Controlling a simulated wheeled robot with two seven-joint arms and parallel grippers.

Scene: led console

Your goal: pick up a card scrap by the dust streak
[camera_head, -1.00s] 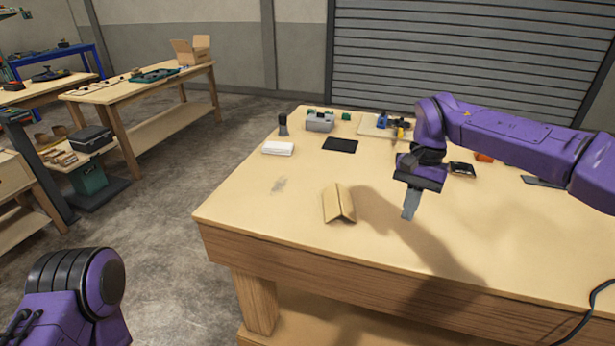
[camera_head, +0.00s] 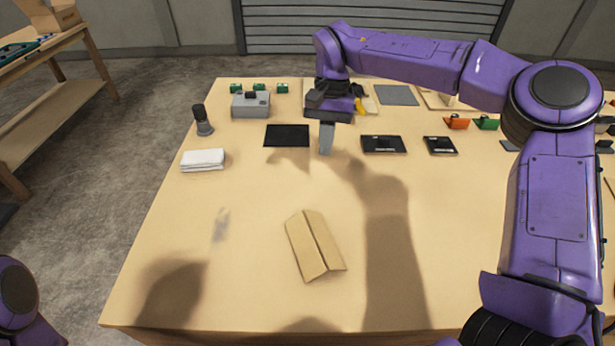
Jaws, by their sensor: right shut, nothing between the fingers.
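A folded piece of tan card (camera_head: 314,246), the card scrap, lies on the table with a crease along its length. The dust streak (camera_head: 221,226) is a faint grey smudge on the table to its left. My right gripper (camera_head: 326,150) is shut and empty, pointing down above the table, beyond the card and near a black panel. My left arm shows only as a purple part at the lower left edge; its gripper is out of view.
A folded white cloth (camera_head: 203,160), a dark upright cylinder (camera_head: 203,121) and a grey box (camera_head: 250,104) stand at the table's left side. A black flat panel (camera_head: 286,135) and dark modules (camera_head: 384,144) lie near my right gripper. The table's front middle is otherwise clear.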

